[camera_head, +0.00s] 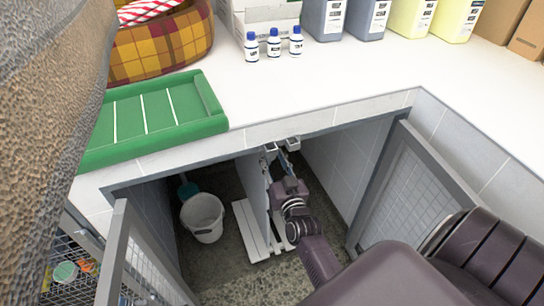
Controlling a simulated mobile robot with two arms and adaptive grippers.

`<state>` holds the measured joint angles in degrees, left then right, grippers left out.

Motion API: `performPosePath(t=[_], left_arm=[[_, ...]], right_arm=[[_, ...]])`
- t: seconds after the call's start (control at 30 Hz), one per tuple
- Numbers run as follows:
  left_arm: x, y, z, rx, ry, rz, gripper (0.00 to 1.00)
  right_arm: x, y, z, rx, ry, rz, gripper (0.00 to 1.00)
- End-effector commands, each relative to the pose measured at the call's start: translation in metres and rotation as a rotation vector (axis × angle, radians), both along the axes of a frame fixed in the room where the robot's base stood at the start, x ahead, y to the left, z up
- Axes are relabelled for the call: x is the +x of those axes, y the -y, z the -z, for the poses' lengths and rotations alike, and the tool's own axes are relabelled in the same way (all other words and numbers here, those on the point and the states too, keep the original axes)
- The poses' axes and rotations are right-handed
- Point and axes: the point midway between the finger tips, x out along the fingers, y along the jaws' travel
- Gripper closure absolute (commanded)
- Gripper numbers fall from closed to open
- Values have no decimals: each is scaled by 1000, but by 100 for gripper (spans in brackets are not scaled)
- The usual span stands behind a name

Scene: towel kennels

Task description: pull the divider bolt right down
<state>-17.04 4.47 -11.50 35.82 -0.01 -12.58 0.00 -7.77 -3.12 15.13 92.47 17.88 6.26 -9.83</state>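The divider (252,190) is a pale upright panel between the two kennel bays under the counter. Small grey metal fittings (292,143) show at its top, under the counter edge; I cannot tell which part is the bolt. My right arm comes in from the lower right, and my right gripper (284,166) is at the top of the divider, close to these fittings. Its fingers are small and partly hidden by its own wrist, so I cannot tell whether they are open or shut, or touch the bolt. My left gripper is not in view.
Mesh doors stand open at the left (128,255) and right (392,185). A white bucket (203,222) stands in the left bay. The counter holds a green tray (212,122), a plaid basket (165,48), small bottles (274,46) and large jugs. A brown textured surface blocks the left edge.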

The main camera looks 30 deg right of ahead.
Motion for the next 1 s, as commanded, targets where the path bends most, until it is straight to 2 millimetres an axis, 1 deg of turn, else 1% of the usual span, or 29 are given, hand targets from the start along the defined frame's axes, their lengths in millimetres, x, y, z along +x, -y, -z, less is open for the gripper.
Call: performPosePath(t=[0.1, 0.33, 0.37, 0.63, 0.93, 1.0], left_arm=[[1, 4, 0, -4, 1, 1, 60], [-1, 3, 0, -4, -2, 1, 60], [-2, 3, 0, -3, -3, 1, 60], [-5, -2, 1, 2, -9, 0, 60], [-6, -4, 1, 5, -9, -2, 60], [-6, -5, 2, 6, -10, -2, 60]], right_arm=[[5, 2, 0, 0, -1, 0, 67], [5, 2, 0, 0, -1, 0, 67], [5, 2, 0, 0, -1, 0, 69], [5, 2, 1, 0, -1, 0, 99], [4, 2, 1, 1, -2, 1, 100], [4, -1, 4, 2, -3, 1, 100]])
